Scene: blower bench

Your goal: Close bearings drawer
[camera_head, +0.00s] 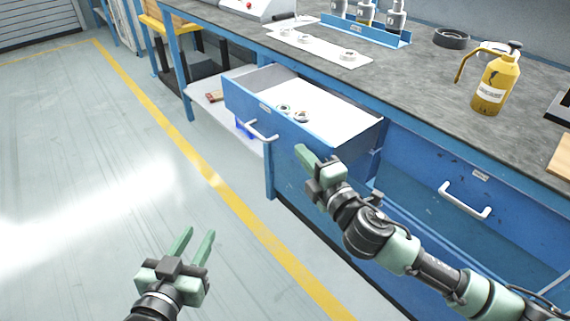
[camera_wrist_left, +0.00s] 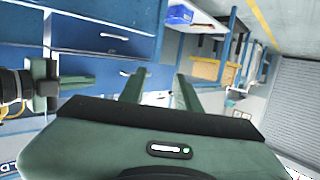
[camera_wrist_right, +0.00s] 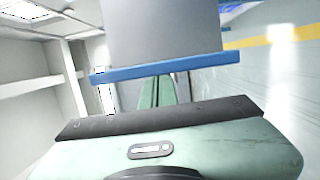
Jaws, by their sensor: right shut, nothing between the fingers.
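The blue bearings drawer (camera_head: 340,143) is pulled well out of the bench. Its white inside holds a few ring-shaped bearings (camera_head: 301,116), and a pale bar handle (camera_head: 262,132) is on its front. My right gripper (camera_head: 303,153) is shut and empty, close to the right end of the drawer front; I cannot tell whether it touches. In the right wrist view its closed fingers (camera_wrist_right: 158,92) point toward a blue edge and grey panel. My left gripper (camera_head: 195,245) is open and empty over the floor, away from the drawer. Its spread fingers (camera_wrist_left: 158,90) also show in the left wrist view.
A second blue drawer front with a handle (camera_head: 465,203) is at right. The floor (camera_head: 90,150) at left is clear.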

